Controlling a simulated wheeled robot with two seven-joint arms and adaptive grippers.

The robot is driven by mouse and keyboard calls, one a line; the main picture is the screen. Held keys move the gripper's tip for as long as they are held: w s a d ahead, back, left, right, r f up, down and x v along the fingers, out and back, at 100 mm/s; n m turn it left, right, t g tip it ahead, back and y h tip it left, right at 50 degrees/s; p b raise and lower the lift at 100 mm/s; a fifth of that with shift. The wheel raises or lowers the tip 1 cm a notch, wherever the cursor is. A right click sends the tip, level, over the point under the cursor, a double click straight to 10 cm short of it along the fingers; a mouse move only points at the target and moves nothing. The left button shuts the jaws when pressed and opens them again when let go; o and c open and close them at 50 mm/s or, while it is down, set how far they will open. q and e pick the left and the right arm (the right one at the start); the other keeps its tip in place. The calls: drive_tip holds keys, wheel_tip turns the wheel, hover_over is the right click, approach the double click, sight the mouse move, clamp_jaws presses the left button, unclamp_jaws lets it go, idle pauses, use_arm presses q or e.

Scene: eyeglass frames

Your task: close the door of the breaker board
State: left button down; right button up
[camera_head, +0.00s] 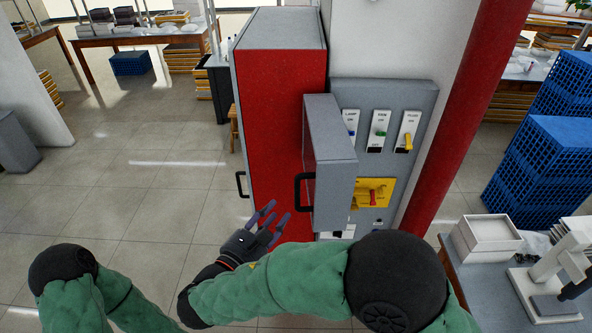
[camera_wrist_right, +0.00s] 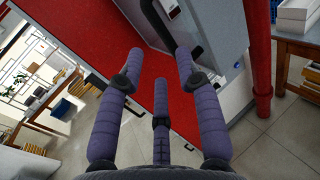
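The breaker board (camera_head: 428,100) is a grey panel with switches, right of a tall red-sided cabinet. Its grey door (camera_head: 337,190) stands open, swung out towards me and covering the panel's left part. A black handle (camera_head: 299,192) is on the door's left side; a dark handle-like bar also shows in the right wrist view (camera_wrist_right: 186,28). My right gripper (camera_head: 268,218) is just below and left of this handle, its purple fingers (camera_wrist_right: 160,85) spread and empty. Whether a finger touches the handle I cannot tell. My left arm shows at lower left; its gripper is out of view.
The red cabinet (camera_head: 280,120) stands directly left of the door and has a low black handle (camera_head: 241,184). A red column (camera_head: 460,110) is right of the board. A table (camera_head: 470,270) with a white box is at lower right. The floor at left is clear.

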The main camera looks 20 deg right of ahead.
drive_tip(key=r, duration=0.1)
drive_tip(key=p, duration=0.2)
hover_over(296, 205)
drive_tip(key=shift+w+d+r+t, duration=0.1)
drive_tip(key=shift+w+t, duration=0.2)
drive_tip(key=shift+w, duration=0.15)
clamp_jaws()
